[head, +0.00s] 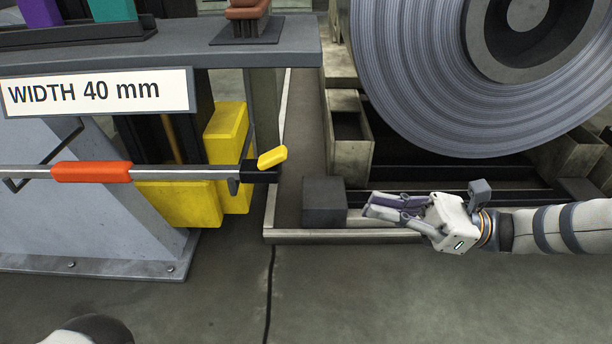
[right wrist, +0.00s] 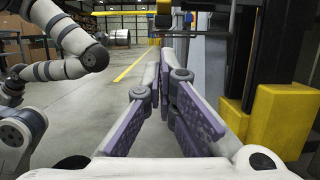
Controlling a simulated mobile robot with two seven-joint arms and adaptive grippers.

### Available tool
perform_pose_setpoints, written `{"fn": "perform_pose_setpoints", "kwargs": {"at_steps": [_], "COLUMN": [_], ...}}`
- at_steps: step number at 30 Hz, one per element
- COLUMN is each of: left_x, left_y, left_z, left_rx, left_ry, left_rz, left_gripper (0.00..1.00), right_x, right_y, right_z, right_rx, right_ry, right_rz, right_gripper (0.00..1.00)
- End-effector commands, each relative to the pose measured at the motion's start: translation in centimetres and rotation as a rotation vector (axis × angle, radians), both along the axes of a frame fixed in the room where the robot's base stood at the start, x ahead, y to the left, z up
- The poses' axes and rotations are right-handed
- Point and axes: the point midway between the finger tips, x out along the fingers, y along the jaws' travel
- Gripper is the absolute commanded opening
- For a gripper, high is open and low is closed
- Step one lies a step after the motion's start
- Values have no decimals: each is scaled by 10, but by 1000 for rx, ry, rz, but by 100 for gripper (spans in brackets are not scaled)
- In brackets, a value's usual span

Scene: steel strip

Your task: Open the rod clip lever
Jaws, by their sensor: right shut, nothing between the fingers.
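The yellow rod clip lever (head: 272,157) sits tilted on a black clip (head: 262,173) at the right end of a horizontal steel rod with an orange sleeve (head: 92,172). My right gripper (head: 370,208) is to the right of the lever and lower in the picture, apart from it. Its fingers point left and are shut with nothing between them. The right wrist view shows the purple finger pads (right wrist: 163,105) close together at the tips. My left gripper is in neither view.
A large steel coil (head: 420,110) stands at the upper right. A dark block (head: 324,202) lies just left of my right fingers. Yellow blocks (head: 228,135) stand behind the rod. A bench edge with a "WIDTH 40 mm" sign (head: 97,93) is above it. Floor in front is clear.

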Motion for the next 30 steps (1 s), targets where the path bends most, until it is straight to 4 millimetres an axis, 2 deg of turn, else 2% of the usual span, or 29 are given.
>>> {"fn": "perform_pose_setpoints", "kwargs": {"at_steps": [4, 8, 20, 24, 30], "left_x": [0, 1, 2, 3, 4], "left_y": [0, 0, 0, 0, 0], "left_z": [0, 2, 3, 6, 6], "left_rx": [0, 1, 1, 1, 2], "left_ry": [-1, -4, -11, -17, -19], "left_rz": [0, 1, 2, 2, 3], "left_gripper": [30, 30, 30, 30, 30], "right_x": [-1, -1, -1, -1, 0], "right_y": [3, 20, 102, 111, 118], "right_z": [0, 6, 28, 49, 59], "right_rx": [-2, -1, -3, -4, -4], "right_ry": [0, 0, 1, -1, 2], "right_rz": [2, 5, 5, 3, 1], "right_gripper": [0, 0, 0, 0, 0]}}
